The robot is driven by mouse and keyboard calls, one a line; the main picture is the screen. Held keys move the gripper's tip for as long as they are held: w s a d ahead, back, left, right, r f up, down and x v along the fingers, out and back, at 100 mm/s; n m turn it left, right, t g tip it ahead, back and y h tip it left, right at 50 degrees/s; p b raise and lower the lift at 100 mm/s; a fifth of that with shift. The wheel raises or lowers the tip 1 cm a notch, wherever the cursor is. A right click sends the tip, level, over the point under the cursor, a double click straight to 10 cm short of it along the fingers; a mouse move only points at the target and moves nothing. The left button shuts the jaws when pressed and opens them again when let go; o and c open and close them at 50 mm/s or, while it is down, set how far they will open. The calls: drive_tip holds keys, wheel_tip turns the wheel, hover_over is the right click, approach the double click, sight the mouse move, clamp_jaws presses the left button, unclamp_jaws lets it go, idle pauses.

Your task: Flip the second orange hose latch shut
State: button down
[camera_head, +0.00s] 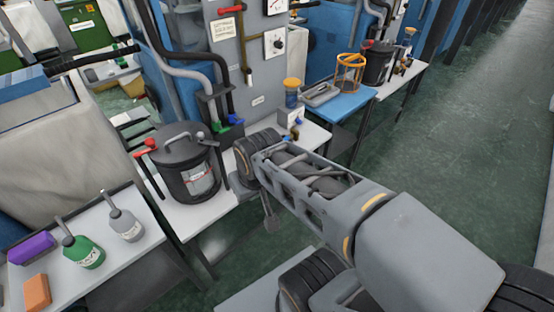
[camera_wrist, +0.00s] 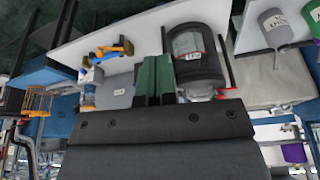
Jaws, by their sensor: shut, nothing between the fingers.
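An orange piece with a blue end (camera_wrist: 112,50) shows in the wrist view, beside a small white box on the white bench. It may be an orange hose latch, but it is too small to tell its position or whether it is the second one. In the head view, the small white box (camera_head: 290,115) stands on the bench behind my arm, with blue bits beside it. My gripper (camera_wrist: 157,57) shows dark green fingers, shut together and empty, over the bench between the white box and the black pot. In the head view my arm hides part of the bench.
A black lidded pot (camera_head: 187,165) stands on the bench left of my arm. Grey and black hoses run down the panel to green and blue ends (camera_head: 229,126). The aisle floor is clear.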

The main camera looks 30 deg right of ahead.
drive_tip(key=w+d+f+m+t+h+b, duration=0.1)
drive_tip(key=w+d+f+t+h+b, duration=0.15)
drive_tip(key=w+d+f+b, duration=0.55)
drive_tip(key=w+d+f+m+t+h+b, duration=0.2)
drive_tip(key=w+d+f+t+b, duration=0.2)
drive_tip(key=d+f+b, duration=0.5)
drive_tip(key=d+f+n+t+y+b, duration=0.1)
drive_tip(key=d+f+t+y+b, duration=0.1)
drive_tip(key=d+f+t+b, duration=0.3)
drive_tip(key=d+f, duration=0.1)
drive_tip(key=d, duration=0.2)
drive_tip(key=shift+s+f+b, duration=0.25)
drive_tip(key=shift+s+b, duration=0.1)
drive_tip(key=shift+b, duration=0.05)
drive_tip(key=shift+w+t, duration=0.1)
drive_tip(key=shift+t, duration=0.15)
drive_tip(key=b+x, duration=0.3)
drive_tip(key=x, duration=1.1)
drive_tip(key=shift+a+r, duration=0.1)
drive_tip(key=shift+r, duration=0.05)
